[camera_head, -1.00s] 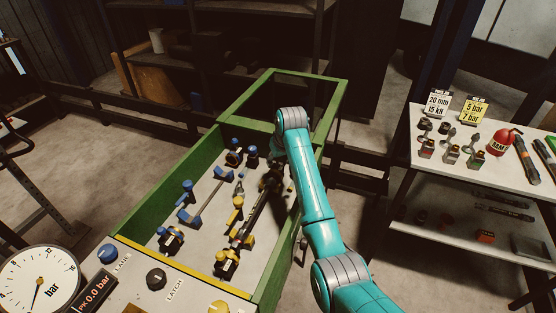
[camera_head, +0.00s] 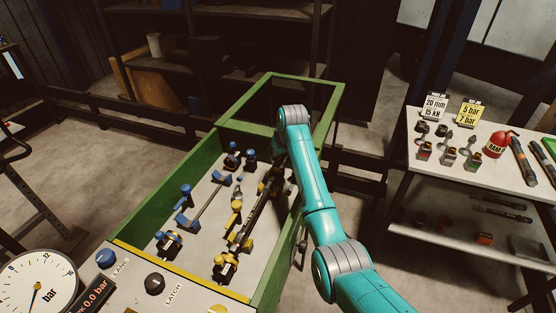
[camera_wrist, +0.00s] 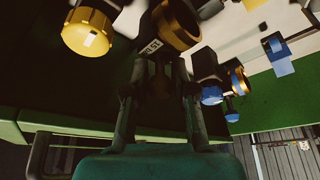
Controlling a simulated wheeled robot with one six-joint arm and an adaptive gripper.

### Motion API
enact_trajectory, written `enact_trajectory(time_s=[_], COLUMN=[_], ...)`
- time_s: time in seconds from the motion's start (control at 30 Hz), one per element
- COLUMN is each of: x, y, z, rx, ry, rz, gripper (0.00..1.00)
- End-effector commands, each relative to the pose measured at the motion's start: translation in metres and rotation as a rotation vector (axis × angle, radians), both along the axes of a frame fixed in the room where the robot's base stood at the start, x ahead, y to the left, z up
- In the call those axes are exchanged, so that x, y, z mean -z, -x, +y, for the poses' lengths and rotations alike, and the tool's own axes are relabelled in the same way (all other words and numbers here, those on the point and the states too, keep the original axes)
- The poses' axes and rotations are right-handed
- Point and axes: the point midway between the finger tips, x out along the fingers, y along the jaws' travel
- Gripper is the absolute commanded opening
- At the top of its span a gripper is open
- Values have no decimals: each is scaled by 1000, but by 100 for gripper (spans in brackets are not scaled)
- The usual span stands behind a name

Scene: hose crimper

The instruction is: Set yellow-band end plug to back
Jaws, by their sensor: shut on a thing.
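In the wrist view my gripper (camera_wrist: 160,82) is shut on a dark fitting between its fingers. The fitting is in deep shadow; I cannot make out a yellow band on it. Just beyond the fingertips is a dark block with pale lettering and a brass-coloured ring (camera_wrist: 178,27); I cannot tell whether it touches the held fitting. In the head view my gripper is mostly hidden behind my teal arm, over the right rear part of the green-walled bench (camera_head: 185,153). A long dark bar (camera_head: 262,207) lies along the bench's right side.
Blue-capped fittings (camera_head: 250,156) stand at the bench's back, and a yellow-and-dark fixture (camera_head: 226,265) at its front. In the wrist view a yellow cap (camera_wrist: 88,32) is left of the fingers and a blue knob (camera_wrist: 212,95) close right. A side table (camera_head: 510,181) holds several fittings.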

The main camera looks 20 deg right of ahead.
Motion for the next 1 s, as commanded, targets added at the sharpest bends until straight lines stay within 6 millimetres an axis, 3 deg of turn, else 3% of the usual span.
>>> enact_trajectory(time_s=[0.13,0.17,0.27,0.67,1.0], x=[-2,-2,-2,-8,-63], y=[-2,-2,-2,0,23], z=[-3,-3,-3,-2,-6], rx=[4,4,4,2,4], ry=[3,3,3,2,2], rz=[-11,-12,-12,-9,-11], gripper=[0,28,50,50,50])
